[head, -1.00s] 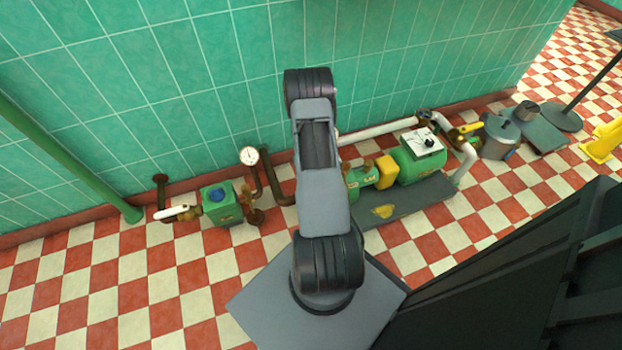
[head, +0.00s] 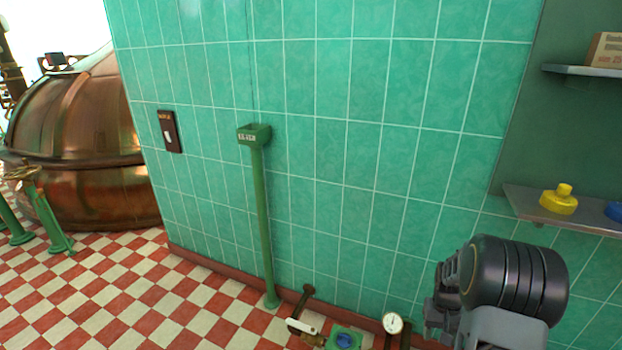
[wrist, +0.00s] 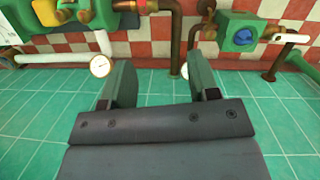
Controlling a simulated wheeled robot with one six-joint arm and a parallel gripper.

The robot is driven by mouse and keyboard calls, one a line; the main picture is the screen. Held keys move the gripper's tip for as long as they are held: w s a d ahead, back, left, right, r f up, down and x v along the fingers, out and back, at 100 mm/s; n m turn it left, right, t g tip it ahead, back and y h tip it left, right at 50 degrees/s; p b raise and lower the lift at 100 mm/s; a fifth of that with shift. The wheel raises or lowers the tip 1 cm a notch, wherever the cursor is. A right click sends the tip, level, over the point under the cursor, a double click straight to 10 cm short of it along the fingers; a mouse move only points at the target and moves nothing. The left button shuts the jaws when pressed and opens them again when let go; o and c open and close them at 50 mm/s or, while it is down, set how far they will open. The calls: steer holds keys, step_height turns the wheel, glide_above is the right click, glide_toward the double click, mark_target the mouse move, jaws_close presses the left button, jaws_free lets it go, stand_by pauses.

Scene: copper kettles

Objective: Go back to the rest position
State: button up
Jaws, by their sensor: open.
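My gripper (wrist: 160,80) shows in the wrist view with its two dark green-grey fingers apart and nothing between them. It is in front of the green tiled wall, which looks upside down in that view, with pipework at the top of the picture. In the head view my arm shows at the lower right, in front of the wall; its dark wrist end points left and the fingers are hard to make out there.
A green post (head: 262,210) with a box on top stands by the wall. A pressure gauge (head: 392,323) and a green valve box with a blue cap (head: 345,340) are low down. A shelf (head: 560,213) holds a yellow item (head: 558,200). A copper kettle (head: 75,140) stands left beyond checkered floor.

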steer(key=s+a+r+n+t+p, duration=0.1)
steer(key=a+r+p, duration=0.4)
steer(key=r, duration=0.8)
steer(key=s+a+r+n+t+p, duration=0.15)
steer(key=a+r+p, duration=0.4)
steer(key=r, duration=0.65)
steer(key=s+a+r+t+p, duration=0.1)
steer(key=s+a+r+p, duration=0.2)
steer(key=r, duration=0.4)
steer(key=s+a+r+t+p, duration=0.2)
steer(key=s+a+r+p, duration=0.2)
steer(key=r, duration=0.4)
steer(key=shift+s+a+r+n+p, duration=0.2)
steer(key=shift+a+n+p, duration=0.25)
steer(key=shift+a+p, duration=0.35)
steer(key=shift+s+a+r, duration=0.2)
steer(key=shift+s+a, duration=0.15)
steer(key=shift+s, duration=0.05)
steer(key=shift+c, duration=0.3)
